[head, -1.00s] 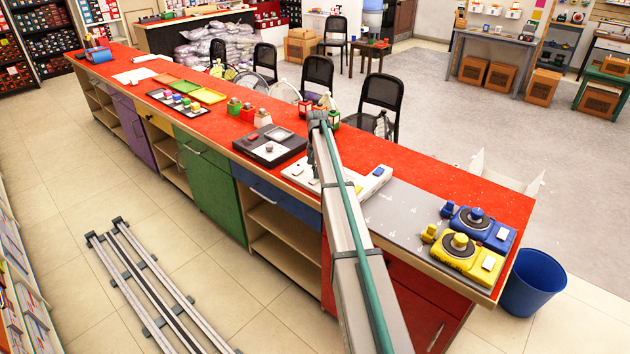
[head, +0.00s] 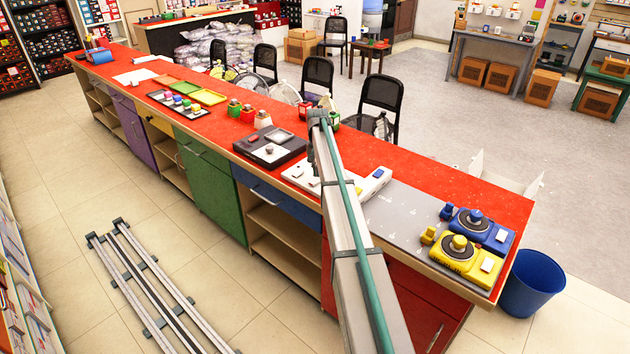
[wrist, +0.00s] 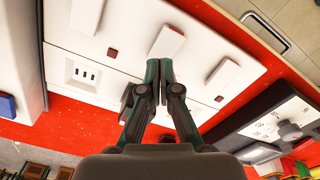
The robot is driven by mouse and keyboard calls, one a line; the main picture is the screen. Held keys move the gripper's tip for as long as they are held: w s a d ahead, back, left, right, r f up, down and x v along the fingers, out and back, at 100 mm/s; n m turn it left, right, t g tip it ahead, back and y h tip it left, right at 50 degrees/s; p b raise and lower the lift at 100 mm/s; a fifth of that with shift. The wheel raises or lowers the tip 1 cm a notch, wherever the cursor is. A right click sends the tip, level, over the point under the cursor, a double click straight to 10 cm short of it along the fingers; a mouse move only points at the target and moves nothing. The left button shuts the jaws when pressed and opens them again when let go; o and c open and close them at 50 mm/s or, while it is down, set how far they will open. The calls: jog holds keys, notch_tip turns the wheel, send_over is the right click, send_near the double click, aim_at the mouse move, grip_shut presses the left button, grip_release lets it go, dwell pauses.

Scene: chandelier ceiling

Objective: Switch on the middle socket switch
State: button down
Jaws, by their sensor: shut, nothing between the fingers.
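The white socket strip (wrist: 125,60) lies on the red counter in the wrist view. It also shows in the head view (head: 374,186), partly hidden behind my arm. Three white rocker switches show on it in the wrist view: one at the upper left (wrist: 87,14), the middle switch (wrist: 167,40) and one at the right (wrist: 221,77). My gripper (wrist: 159,68) is shut and empty, its fingertips at the lower end of the middle switch. I cannot tell whether they touch it. A socket outlet (wrist: 83,74) is left of the fingers. The gripper is hidden in the head view.
A grey mat (head: 400,212) with blue (head: 478,227) and yellow (head: 460,252) devices is to the right. A blue bin (head: 533,283) stands beyond the counter's end.

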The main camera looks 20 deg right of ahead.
aim_at(317, 180)
jog(key=shift+r+p, duration=0.95)
jog(key=shift+r, duration=1.35)
jog(key=s+a+f+n, duration=0.2)
jog(key=s+a+f, duration=0.6)
jog(key=s, duration=0.2)
jog(key=s+a+f+n, duration=0.2)
jog(key=s+a+f, duration=0.5)
jog(key=s+a, duration=0.25)
jog(key=s+a+f+n, duration=0.1)
jog(key=s+a+f, duration=0.15)
jog(key=s, duration=0.45)
jog(key=s+a+f+n, duration=0.1)
jog(key=s+a+f, duration=0.15)
jog(key=s, duration=0.45)
jog(key=s+a+f+n, duration=0.1)
jog(key=s+a+f, duration=0.1)
jog(key=s+a, duration=0.35)
jog(key=s+f+g, duration=0.2)
jog(key=s+f, duration=0.4)
jog(key=s, duration=0.4)
jog(key=s+d+f+g, duration=0.1)
jog(key=s+f+g, duration=0.1)
jog(key=s+f, duration=0.4)
jog(key=s+f+g, duration=0.2)
jog(key=s+f, duration=0.4)
jog(key=s, duration=0.9)
jog(key=shift+s+d+g, duration=0.15)
jog(key=shift+d+g, duration=0.15)
jog(key=shift+g, duration=0.1)
